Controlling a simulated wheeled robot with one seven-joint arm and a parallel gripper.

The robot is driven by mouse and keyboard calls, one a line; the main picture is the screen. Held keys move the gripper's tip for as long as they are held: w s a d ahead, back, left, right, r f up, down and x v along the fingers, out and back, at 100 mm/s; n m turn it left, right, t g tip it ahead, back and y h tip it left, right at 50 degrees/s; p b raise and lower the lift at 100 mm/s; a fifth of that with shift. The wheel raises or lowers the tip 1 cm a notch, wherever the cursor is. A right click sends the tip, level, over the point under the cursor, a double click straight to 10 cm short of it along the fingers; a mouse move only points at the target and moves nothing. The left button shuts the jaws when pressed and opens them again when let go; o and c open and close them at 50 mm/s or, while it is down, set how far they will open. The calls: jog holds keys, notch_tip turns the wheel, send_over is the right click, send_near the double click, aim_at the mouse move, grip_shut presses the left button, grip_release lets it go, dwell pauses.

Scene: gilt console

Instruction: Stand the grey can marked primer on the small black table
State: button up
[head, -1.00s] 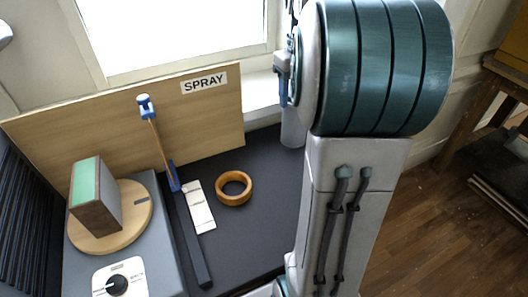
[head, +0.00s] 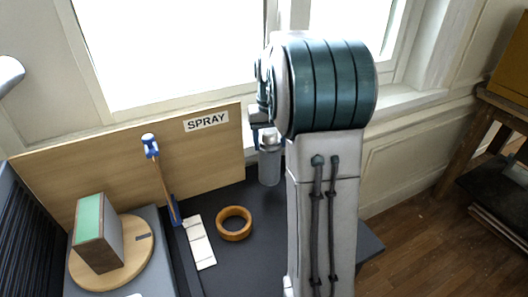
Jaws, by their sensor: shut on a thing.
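A grey can (head: 270,165) hangs upright below my gripper (head: 266,132), beside my arm in the head view. My gripper is shut on the can near its top; the fingers are small and partly hidden by my arm. No primer lettering can be read on the can. The can shows in front of the wall below the window and over the far part of the dark bench top (head: 262,262); I cannot tell whether its base touches. No small black table can be made out for certain; a dark low surface (head: 490,182) shows at the right edge.
A wooden board marked SPRAY (head: 110,165) stands along the back left. A wooden ring (head: 234,223), a white strip (head: 199,242), a blue-ended tool (head: 163,180) and a green-topped block (head: 97,235) on a round disc are on the left. A wooden stand (head: 478,130) is at right, with open floor before it.

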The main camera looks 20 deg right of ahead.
jog(key=shift+w+a+f, duration=0.55)
jog(key=shift+w+a, duration=0.15)
jog(key=shift+a+f, duration=0.1)
jog(key=shift+f, duration=0.1)
jog(key=shift+f+p, duration=0.35)
jog(key=shift+f, duration=1.5)
jog(key=shift+f, duration=0.15)
jog(key=o, duration=1.7)
